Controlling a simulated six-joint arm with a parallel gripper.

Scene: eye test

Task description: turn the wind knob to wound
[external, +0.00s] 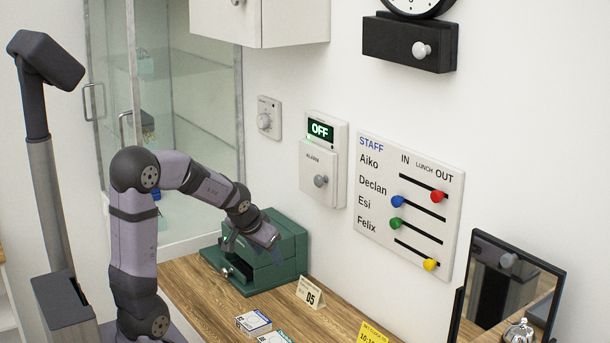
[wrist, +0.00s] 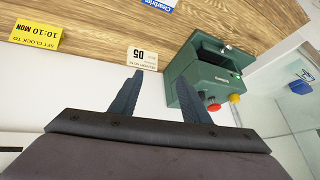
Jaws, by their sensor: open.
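A black clock box (external: 395,38) hangs high on the wall at the upper right, under a round clock (external: 418,5) cut off by the picture edge. A light grey round knob (external: 421,50) sticks out of the box's front; I take it as the wind knob, but no wound mark is readable. My gripper (external: 238,244) is far below and left of it, in front of a green machine. In the wrist view my gripper (wrist: 163,74) has its fingers apart with nothing between them. The clock box is not in the wrist view.
The green machine (external: 288,270) stands on the wooden desk close to my gripper; its buttons show in the wrist view (wrist: 212,107). The wall carries a dial plate (external: 265,120), an alarm box (external: 313,192) reading OFF and a staff board (external: 372,205). A mirror (external: 490,285) stands at right.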

